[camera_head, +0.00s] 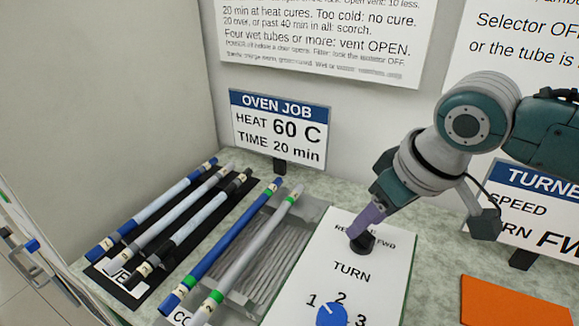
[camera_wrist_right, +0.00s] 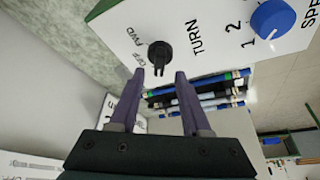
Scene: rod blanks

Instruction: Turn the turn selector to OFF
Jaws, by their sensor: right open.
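The turn selector (camera_head: 362,243) is a black knob on a white panel (camera_head: 338,290), above the word TURN. It also shows in the right wrist view (camera_wrist_right: 159,54), near the printed words OFF and FWD. Its ridge stands out, but I cannot tell which mark it points to. My right gripper (camera_head: 362,232) is over the selector in the head view and hides part of it and the label between RE and FWD. In the right wrist view its purple fingers (camera_wrist_right: 170,74) are open and empty, with the knob just beyond the tips, nearer the left finger. My left gripper is not in view.
A blue dial (camera_head: 332,314) marked 1, 2, 3 is on the same panel. An oven job sign (camera_head: 280,128) stands behind. An orange block (camera_head: 510,303) lies right.

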